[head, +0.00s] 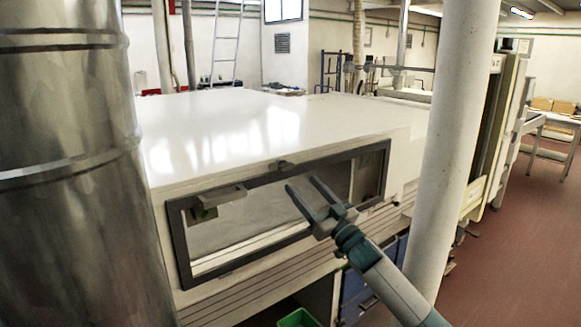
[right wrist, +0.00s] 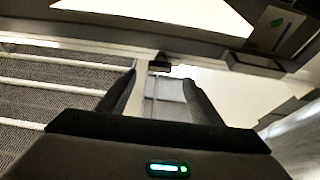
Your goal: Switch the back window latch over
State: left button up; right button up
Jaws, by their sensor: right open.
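A long window in a dark grey frame (head: 180,252) is set in the near side of a white machine. A small dark latch (head: 282,165) sits on the frame's top edge near the middle; it also shows in the right wrist view as a dark block (right wrist: 159,66) just past and between my fingertips. Which way it is turned is too small to tell. My right gripper (head: 302,184) is open and empty, in front of the window and a little below that latch, apart from it. It also shows in the right wrist view (right wrist: 160,82). My left gripper is out of view.
A grey handle plate (head: 220,196) juts from the frame's upper left. A shiny metal duct (head: 75,160) fills the left side. A white pillar (head: 452,150) stands close to the right of my arm. The machine's white top (head: 250,125) is clear.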

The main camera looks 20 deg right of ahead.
aim_at(289, 169)
jog(key=p+x, duration=0.2)
jog(key=x, duration=0.5)
jog(key=shift+w+a+r, duration=0.15)
jog(key=shift+w, duration=0.2)
jog(key=c, duration=1.1)
